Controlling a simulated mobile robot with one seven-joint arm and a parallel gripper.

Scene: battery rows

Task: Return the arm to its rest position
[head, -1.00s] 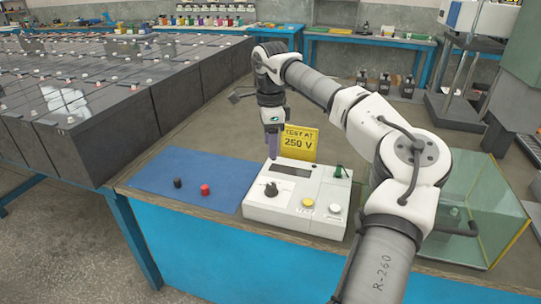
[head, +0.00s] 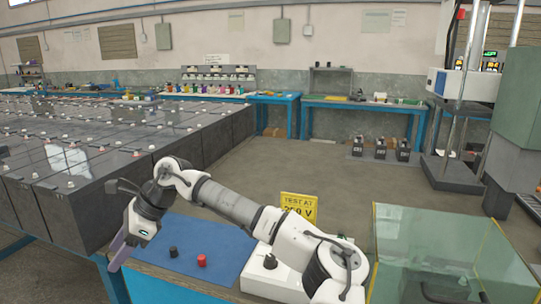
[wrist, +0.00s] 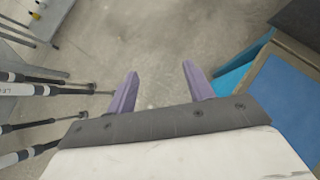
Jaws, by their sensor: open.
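My gripper (head: 118,250) is at the lower left in the head view, past the left end of the blue mat and near the side of the battery rows. In the wrist view my gripper (wrist: 158,78) shows two purple fingers spread apart with nothing between them, above bare grey floor. My arm reaches from the lower right across the front of the bench, bent at the elbow and wrist. It hides much of the white test box (head: 262,278).
The blue mat (head: 205,235) holds a black knob (head: 173,252) and a red one (head: 202,260). A yellow sign (head: 299,203) stands behind my arm. A glass tank (head: 440,235) is at right. Battery rows (head: 75,205) fill the left. The wrist view shows a bench corner (wrist: 285,95) at right.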

